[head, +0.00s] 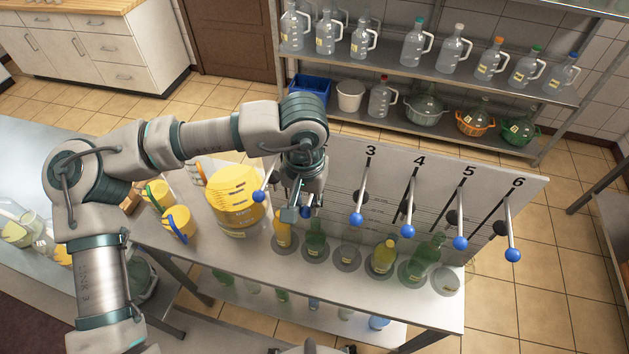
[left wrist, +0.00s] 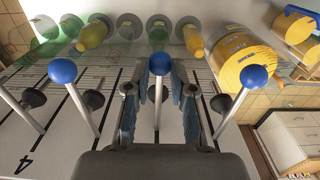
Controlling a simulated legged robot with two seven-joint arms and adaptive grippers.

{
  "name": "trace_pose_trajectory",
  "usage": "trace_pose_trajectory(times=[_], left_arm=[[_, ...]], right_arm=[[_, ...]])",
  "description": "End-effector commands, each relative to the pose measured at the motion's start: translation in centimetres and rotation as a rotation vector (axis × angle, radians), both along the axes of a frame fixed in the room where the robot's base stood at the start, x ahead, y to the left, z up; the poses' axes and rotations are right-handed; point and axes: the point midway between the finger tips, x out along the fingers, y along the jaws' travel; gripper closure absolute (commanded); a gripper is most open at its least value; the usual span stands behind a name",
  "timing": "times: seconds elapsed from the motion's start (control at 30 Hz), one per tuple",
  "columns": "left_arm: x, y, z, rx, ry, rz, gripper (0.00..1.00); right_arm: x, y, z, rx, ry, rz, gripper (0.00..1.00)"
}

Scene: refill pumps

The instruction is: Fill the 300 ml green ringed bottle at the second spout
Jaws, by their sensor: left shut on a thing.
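My left gripper (head: 298,213) is at the dispenser panel, over the place between the first lever and the third. In the left wrist view its fingers (left wrist: 159,95) are closed around the second lever, whose blue knob (left wrist: 159,64) sticks out past the fingertips. A green bottle (head: 315,242) stands on the counter below the second spout, and it also shows in the left wrist view (left wrist: 158,30). Its rings, volume mark and fill level are too small to read. The second spout is hidden behind the gripper.
Levers with blue knobs, such as the third (head: 357,218) and fourth (head: 408,231), stand beside my gripper. A yellow bottle (head: 282,238) and a large yellow jug (head: 235,200) are to the left. Several bottles stand to the right. A shelf (head: 440,75) of jugs is behind.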

Motion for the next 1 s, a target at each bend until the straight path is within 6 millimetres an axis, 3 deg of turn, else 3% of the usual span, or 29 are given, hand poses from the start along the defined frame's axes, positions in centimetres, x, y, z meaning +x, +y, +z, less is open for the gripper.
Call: trace_pose_trajectory(times=[0.33, 0.6, 1.0], left_arm=[[0.0, 0.0, -3.7, -0.001, 0.003, 0.0, 0.99], [0.0, 0.0, -6.4, -0.001, 0.003, -0.001, 0.99], [0.0, 0.0, -8.0, -0.001, 0.001, 0.0, 0.99]], right_arm=[[-0.4, 1.0, -2.8, 0.011, 0.007, -0.003, 0.45], [2.5, 1.5, -3.6, 0.014, -0.009, -0.006, 0.45], [6.3, 2.1, -2.6, 0.015, -0.027, -0.011, 0.45]])
